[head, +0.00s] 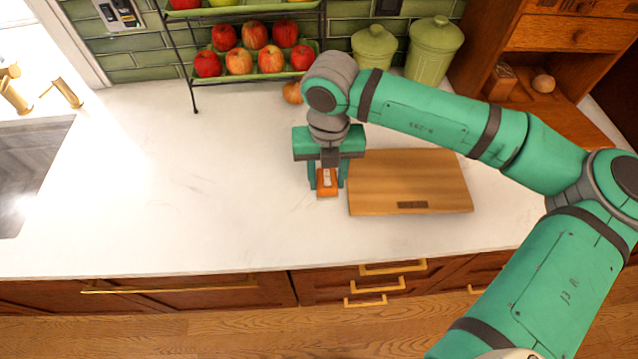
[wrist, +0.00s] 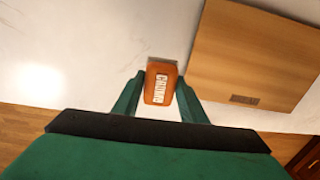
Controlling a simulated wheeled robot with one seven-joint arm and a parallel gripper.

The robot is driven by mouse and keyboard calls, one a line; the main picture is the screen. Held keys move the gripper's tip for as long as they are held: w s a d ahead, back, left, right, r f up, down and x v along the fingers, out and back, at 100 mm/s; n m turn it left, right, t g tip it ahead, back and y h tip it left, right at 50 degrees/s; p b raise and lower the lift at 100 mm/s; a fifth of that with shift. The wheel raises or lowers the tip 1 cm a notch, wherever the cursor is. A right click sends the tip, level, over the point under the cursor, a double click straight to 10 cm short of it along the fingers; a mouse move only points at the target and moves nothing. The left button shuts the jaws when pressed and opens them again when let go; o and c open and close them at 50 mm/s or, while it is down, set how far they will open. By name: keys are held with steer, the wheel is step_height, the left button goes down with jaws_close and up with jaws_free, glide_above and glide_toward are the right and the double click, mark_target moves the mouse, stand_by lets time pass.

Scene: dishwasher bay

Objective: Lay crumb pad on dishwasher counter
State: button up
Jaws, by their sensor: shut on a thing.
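The crumb pad (head: 327,184) is a small orange block with a white label. It is between the fingers of my gripper (head: 326,178), at the left edge of the wooden board. In the wrist view, the pad (wrist: 160,86) shows upright between the two green fingers of my gripper (wrist: 158,98), which are shut on it. The white counter (head: 190,190) lies beneath. I cannot tell whether the pad touches the counter or is held just above it.
A wooden cutting board (head: 410,180) lies just right of the pad. A rack of apples (head: 255,60) and green canisters (head: 430,50) stand at the back. A sink (head: 30,170) is at the far left. The counter left of my gripper is clear.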

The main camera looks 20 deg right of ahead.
mark_target(317, 170)
steer(key=w+a+f, duration=0.2)
steer(key=f, duration=0.1)
steer(key=shift+w, duration=0.15)
steer(key=shift+d+f, duration=0.2)
steer(key=shift+f, duration=1.35)
steer(key=shift+f, duration=0.15)
steer(key=o, duration=1)
steer(key=shift+w, duration=0.1)
step_height(317, 170, up, 12)
steer(key=shift+r, duration=0.15)
